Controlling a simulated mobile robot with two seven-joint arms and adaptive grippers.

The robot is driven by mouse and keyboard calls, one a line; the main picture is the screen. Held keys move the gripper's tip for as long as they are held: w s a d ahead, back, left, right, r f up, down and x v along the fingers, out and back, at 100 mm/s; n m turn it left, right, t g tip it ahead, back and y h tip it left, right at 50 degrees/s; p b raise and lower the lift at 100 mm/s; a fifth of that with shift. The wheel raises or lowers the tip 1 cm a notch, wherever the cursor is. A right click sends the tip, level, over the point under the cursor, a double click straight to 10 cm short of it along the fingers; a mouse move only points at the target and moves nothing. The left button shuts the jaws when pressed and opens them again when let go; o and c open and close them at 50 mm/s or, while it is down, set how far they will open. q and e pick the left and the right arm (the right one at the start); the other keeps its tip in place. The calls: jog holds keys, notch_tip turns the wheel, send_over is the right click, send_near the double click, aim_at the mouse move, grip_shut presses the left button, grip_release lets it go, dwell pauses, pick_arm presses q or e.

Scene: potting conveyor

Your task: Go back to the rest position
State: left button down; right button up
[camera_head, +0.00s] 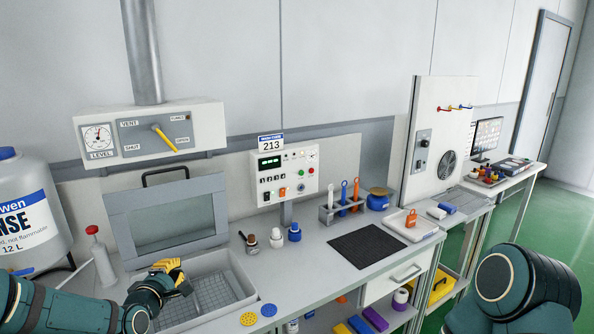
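My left gripper (173,272) is at the lower left, over the left part of an open metal basin with a wire rack (212,292). Its yellow-and-black fingers bunch together, and I cannot tell whether they are open or shut or hold anything. My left arm comes in from the lower left corner. My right arm shows only as a dark green joint at the lower right; its gripper is out of view.
The basin's windowed lid (168,222) stands raised behind the gripper. A red-capped bottle (101,258) and a large white jug (25,215) are at the left. Small bottles (276,238), a tool rack (345,208) and a black mat (367,246) occupy the bench to the right.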

pick_arm(q)
jog(key=s+d+f+m+g+h, duration=0.1)
jog(key=s+d+f+m+g, duration=0.35)
jog(key=d+f, duration=0.35)
jog(key=s+d+f+m+g+h, duration=0.1)
jog(key=s+d+f+m+g, duration=0.35)
jog(key=f, duration=0.55)
jog(key=s+d+f+m+g, duration=0.1)
jog(key=s+d+f+m, duration=0.1)
jog(key=s, duration=0.4)
jog(key=s+d+f+m+g, duration=0.2)
jog(key=s+d+f+m, duration=0.1)
jog(key=s, duration=0.4)
jog(key=s+d+f+m+g, duration=0.2)
jog(key=s+f+m, duration=0.1)
jog(key=s, duration=0.4)
jog(key=shift+s+d+f+h, duration=0.2)
jog(key=shift+d+f+h, duration=0.1)
jog(key=shift+f, duration=0.6)
jog(key=shift+w, duration=0.1)
